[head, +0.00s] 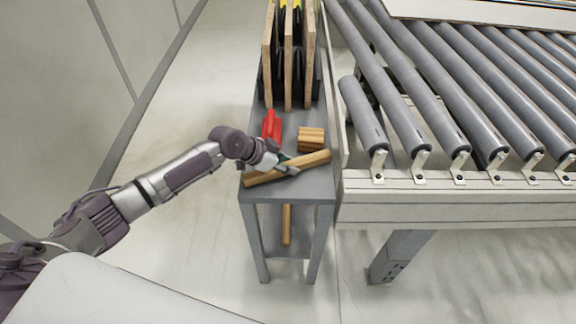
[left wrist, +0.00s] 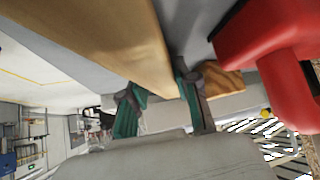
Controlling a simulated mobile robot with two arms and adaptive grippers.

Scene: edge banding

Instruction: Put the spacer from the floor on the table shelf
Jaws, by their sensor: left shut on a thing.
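A long wooden spacer (head: 313,159) lies slantwise across the front of the small grey table's top (head: 312,188). In the left wrist view the spacer (left wrist: 105,38) is large and close. My left gripper (head: 284,164) is at the middle of the spacer and is shut on it; its green-padded fingers show in the left wrist view (left wrist: 163,100). I cannot tell whether the spacer touches the tabletop or is slightly above it. Another wooden piece (head: 287,224) shows on the lower shelf (head: 271,242). My right gripper is not in view.
A red tool-like object (head: 271,125) and a short stack of wooden blocks (head: 311,138) lie behind the spacer. Upright boards (head: 288,60) stand in a rack at the back. A roller conveyor (head: 455,110) stands close on the right. The floor at left is clear.

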